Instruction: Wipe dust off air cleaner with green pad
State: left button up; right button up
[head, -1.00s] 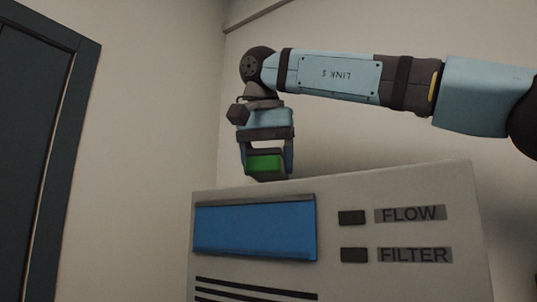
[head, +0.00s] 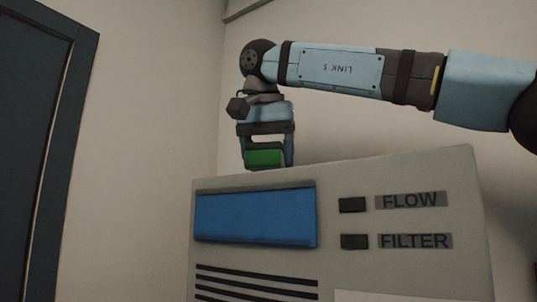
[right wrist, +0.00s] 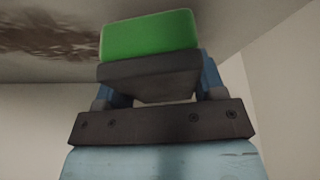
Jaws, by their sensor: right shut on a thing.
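The air cleaner (head: 330,275) is a large pale box with a blue panel in the lower middle of the head view. My right gripper (head: 266,160) is just above its top, near the left end, pointing down. It is shut on the green pad (head: 264,157), whose lower edge is close to the cleaner's top edge; I cannot tell if they touch. The right wrist view shows the pad (right wrist: 148,35) against the cleaner's top (right wrist: 225,20). A brown dust patch (right wrist: 55,38) lies on that surface to the left of the pad. My left gripper is not in view.
A dark door (head: 35,130) stands at the left. Plain walls (head: 160,110) are behind the cleaner. FLOW (head: 409,201) and FILTER (head: 415,241) labels with dark buttons are on its front. The space left of my gripper looks free.

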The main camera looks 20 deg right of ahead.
aim_at(281, 143)
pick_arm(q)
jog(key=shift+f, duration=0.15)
pick_arm(e)
jog(key=shift+f, duration=0.4)
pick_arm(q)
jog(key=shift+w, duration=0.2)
pick_arm(e)
jog(key=shift+f, duration=0.2)
jog(key=shift+s+d+b, duration=0.4)
jog(key=shift+s+d, duration=0.35)
jog(key=shift+s, duration=0.25)
jog(key=shift+s+a, duration=0.15)
jog(key=shift+s, duration=0.75)
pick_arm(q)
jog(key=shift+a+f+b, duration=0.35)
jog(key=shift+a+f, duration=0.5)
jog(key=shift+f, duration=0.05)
pick_arm(e)
jog(key=shift+s+a+f, duration=0.1)
jog(key=shift+s+a, duration=0.05)
jog(key=shift+s, duration=0.45)
